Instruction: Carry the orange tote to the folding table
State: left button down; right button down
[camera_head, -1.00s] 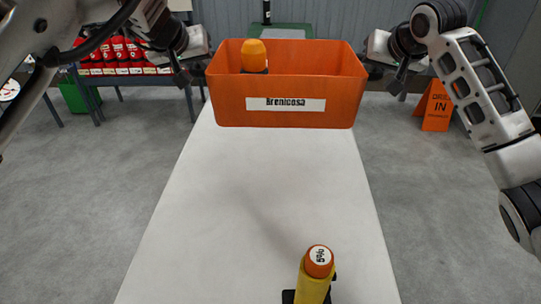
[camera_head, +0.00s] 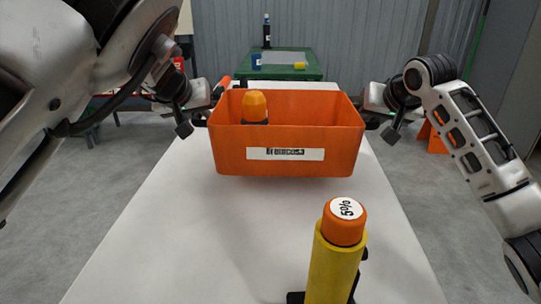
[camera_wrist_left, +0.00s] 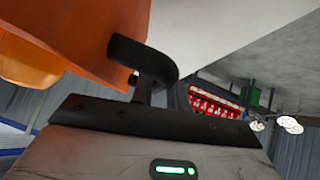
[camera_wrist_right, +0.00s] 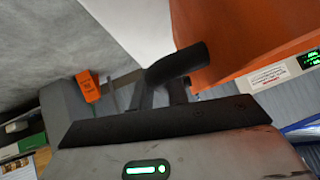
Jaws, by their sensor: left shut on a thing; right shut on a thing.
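The orange tote (camera_head: 230,155) is an open box with a white label on its front, and it sits level over the white table (camera_head: 220,240). An orange-topped object (camera_head: 254,104) stands inside it at the left; its lower part is hidden. My left gripper (camera_head: 203,115) is shut on the tote's left side handle, a black bar in the left wrist view (camera_wrist_left: 150,62). My right gripper (camera_head: 374,117) is shut on the right side handle, which shows in the right wrist view (camera_wrist_right: 180,65). A soft shadow lies under the tote; I cannot tell whether it touches the table.
A yellow cylinder (camera_head: 333,270) with an orange cap marked 5% stands on the near part of the white table. A green table (camera_head: 290,72) with a dark bottle (camera_head: 266,32) is behind. An orange floor sign (camera_head: 433,138) is at the right. The white surface between tote and cylinder is clear.

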pick_arm(q)
jog(key=shift+d+r, duration=0.15)
pick_arm(e)
jog(key=shift+a+r, duration=0.1)
jog(key=shift+r, duration=0.05)
pick_arm(q)
jog(key=shift+f, duration=0.25)
pick_arm(e)
jog(key=shift+f, duration=0.25)
